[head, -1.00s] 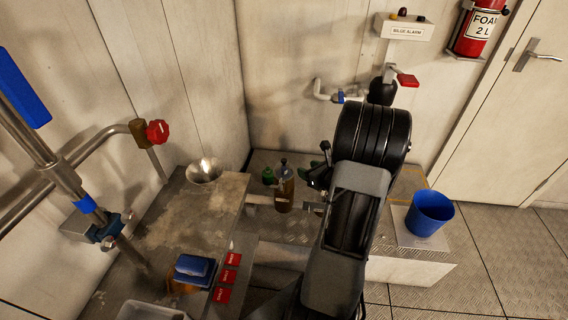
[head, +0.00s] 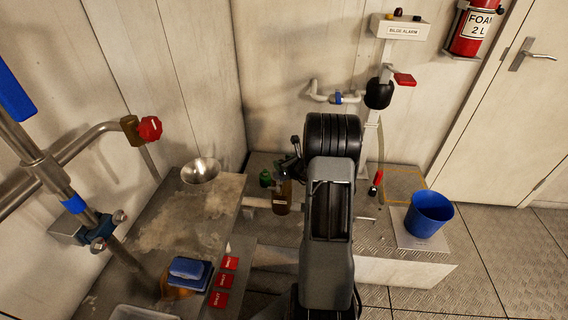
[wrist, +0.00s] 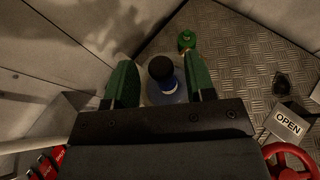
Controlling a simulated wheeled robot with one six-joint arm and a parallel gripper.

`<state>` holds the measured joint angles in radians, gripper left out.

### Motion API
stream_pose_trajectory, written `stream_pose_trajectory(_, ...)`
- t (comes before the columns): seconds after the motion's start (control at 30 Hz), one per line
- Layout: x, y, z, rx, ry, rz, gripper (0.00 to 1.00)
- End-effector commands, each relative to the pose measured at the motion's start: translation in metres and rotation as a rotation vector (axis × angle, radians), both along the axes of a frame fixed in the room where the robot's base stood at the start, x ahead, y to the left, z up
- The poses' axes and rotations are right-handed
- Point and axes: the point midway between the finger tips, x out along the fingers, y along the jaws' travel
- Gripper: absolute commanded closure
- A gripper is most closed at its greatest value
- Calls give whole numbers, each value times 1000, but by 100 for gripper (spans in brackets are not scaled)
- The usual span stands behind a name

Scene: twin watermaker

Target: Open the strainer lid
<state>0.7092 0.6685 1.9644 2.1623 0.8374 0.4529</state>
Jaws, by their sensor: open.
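My gripper (wrist: 160,66) is open, with its two green fingers apart in the wrist view. Between and beyond the fingers is an upright thing with a round black top and a blue collar (wrist: 168,83), over a pale grey round base. It is not gripped, and I cannot tell whether it is the strainer lid. In the head view my gripper (head: 291,160) is small and dark, over an amber bottle (head: 281,197) that it partly covers. No strainer lid can be made out for certain; my arm hides part of the bench.
A blue bucket (head: 430,214) stands at the right. In the wrist view a red handwheel (wrist: 290,160) and an OPEN sign (wrist: 288,124) are at the right.

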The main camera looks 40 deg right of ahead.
Motion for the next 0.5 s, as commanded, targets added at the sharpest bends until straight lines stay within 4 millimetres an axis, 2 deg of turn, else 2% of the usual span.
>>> stream_pose_trajectory(0.23, 0, 0, 0, 0, 0, -1, 50)
stream_pose_trajectory(0.5, 0, 0, 0, 0, 0, -1, 76)
